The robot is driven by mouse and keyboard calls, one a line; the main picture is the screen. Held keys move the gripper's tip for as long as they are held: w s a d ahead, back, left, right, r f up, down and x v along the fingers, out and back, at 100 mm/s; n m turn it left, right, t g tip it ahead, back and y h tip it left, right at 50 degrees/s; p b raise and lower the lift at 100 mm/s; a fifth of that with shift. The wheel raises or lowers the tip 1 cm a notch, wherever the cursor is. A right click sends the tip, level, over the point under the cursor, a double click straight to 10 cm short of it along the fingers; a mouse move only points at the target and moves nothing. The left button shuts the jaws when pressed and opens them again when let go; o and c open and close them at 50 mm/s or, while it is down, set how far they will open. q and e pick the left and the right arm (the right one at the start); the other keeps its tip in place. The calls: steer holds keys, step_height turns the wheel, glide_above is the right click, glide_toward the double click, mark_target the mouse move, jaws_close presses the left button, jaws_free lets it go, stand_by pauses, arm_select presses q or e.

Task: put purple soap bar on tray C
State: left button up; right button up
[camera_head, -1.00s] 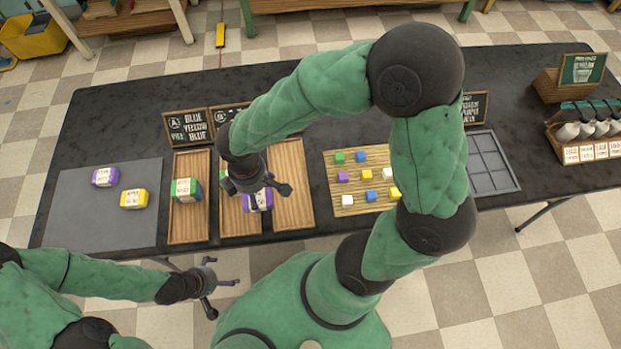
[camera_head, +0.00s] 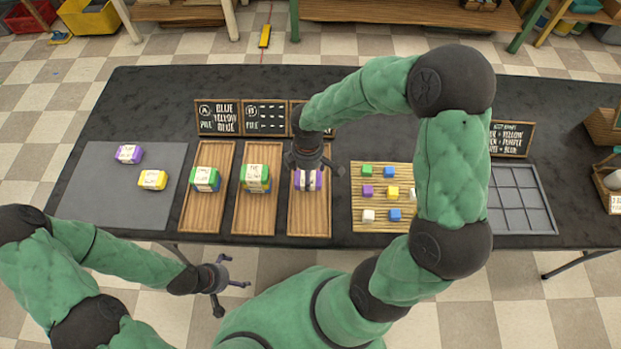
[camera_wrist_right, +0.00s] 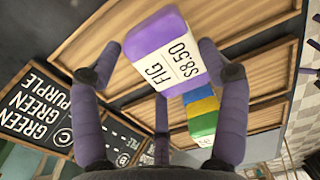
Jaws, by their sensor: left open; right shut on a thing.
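My right gripper (camera_head: 315,170) is shut on a purple soap bar (camera_head: 308,181) with a white label. In the right wrist view, that bar (camera_wrist_right: 160,50) sits between the dark fingers (camera_wrist_right: 170,75), its label reading FIG $8.50. It is over tray C (camera_head: 310,222), the rightmost of three wooden trays; I cannot tell whether it touches the tray. The C sign (camera_wrist_right: 45,110), reading green, green, purple, shows in the wrist view. My left gripper (camera_head: 232,288) is open and empty in front of the table. Another purple bar (camera_head: 128,153) lies on the grey mat (camera_head: 105,205).
A yellow bar (camera_head: 153,180) is also on the mat. Tray A (camera_head: 205,220) and tray B (camera_head: 256,222) hold stacked coloured bars. Right of tray C are a slatted board (camera_head: 375,168) with small cubes and a grey sectioned tray (camera_head: 520,200). Signs stand behind the trays.

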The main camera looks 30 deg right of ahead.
steer(key=shift+w+d+f, duration=0.15)
steer(key=shift+d+f, duration=0.1)
steer(key=shift+f, duration=0.1)
steer(key=f, duration=0.1)
steer(key=f+b, duration=0.2)
steer(key=shift+w+d+f, duration=0.1)
steer(key=shift+d+f, duration=0.15)
steer(key=shift+f, duration=0.15)
steer(key=shift+r, duration=0.15)
steer(key=o, duration=1.2)
steer(key=shift+f, duration=0.2)
steer(key=shift+r, duration=0.15)
step_height(320, 180, up, 12)
steer(key=p, duration=0.5)
